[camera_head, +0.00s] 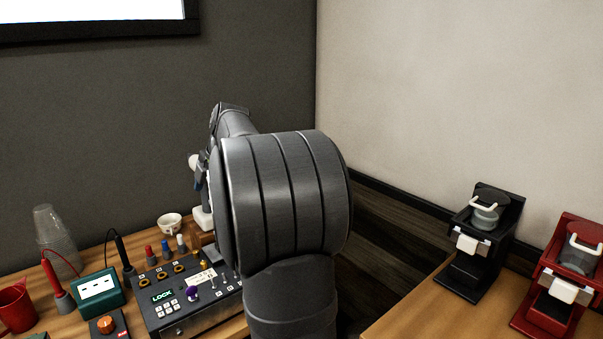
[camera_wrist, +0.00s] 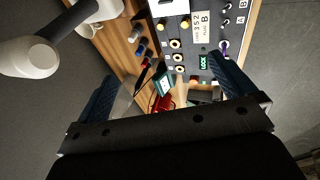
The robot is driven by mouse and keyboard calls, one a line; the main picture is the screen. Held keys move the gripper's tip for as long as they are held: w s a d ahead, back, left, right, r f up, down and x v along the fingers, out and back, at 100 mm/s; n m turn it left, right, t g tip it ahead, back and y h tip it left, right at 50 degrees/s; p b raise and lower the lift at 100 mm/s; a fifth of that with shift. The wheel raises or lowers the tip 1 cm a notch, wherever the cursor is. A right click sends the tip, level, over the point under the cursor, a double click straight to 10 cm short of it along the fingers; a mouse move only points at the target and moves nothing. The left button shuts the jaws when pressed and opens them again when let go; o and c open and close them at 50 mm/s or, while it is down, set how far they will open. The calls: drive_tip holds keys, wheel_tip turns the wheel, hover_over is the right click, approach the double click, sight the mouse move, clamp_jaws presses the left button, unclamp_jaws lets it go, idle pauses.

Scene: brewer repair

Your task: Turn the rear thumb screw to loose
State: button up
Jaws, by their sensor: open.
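A dark grey panel box (camera_head: 195,300) stands on the wooden bench in the head view, with a green LOCK display, buttons, a purple knob and small brass fittings. A brass knob (camera_head: 204,264) is at its back right. In the wrist view the panel (camera_wrist: 209,30) is at the top, with two small brass knobs (camera_wrist: 184,24) near a white label. I cannot tell which is the rear thumb screw. My gripper (camera_wrist: 163,70) is open with nothing between its blue fingers, apart from the panel. My arm hides part of the panel in the head view.
Red, blue and white-topped grey pegs (camera_head: 166,250) stand behind the panel. A white cup (camera_head: 170,224), a green meter (camera_head: 96,289), probes and a red mug (camera_head: 15,306) are nearby. Black (camera_head: 480,245) and red brewers (camera_head: 565,280) stand on the right bench. A white rounded object (camera_wrist: 30,57) is left in the wrist view.

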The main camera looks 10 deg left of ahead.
sight(196, 251)
drive_tip(key=c, duration=1.1)
drive_tip(key=shift+m, duration=0.3)
drive_tip(key=shift+c, duration=0.9)
drive_tip(key=w+f+n+g, duration=0.1)
drive_tip(key=w+n, duration=0.1)
drive_tip(key=n, duration=1.4)
drive_tip(key=w+n+g, duration=0.2)
drive_tip(key=w+n, duration=0.1)
drive_tip(key=n, duration=1.3)
drive_tip(key=x, duration=1.8)
drive_tip(key=shift+a+r, duration=0.1)
drive_tip(key=shift+a, duration=0.05)
drive_tip(key=shift+c, duration=0.2)
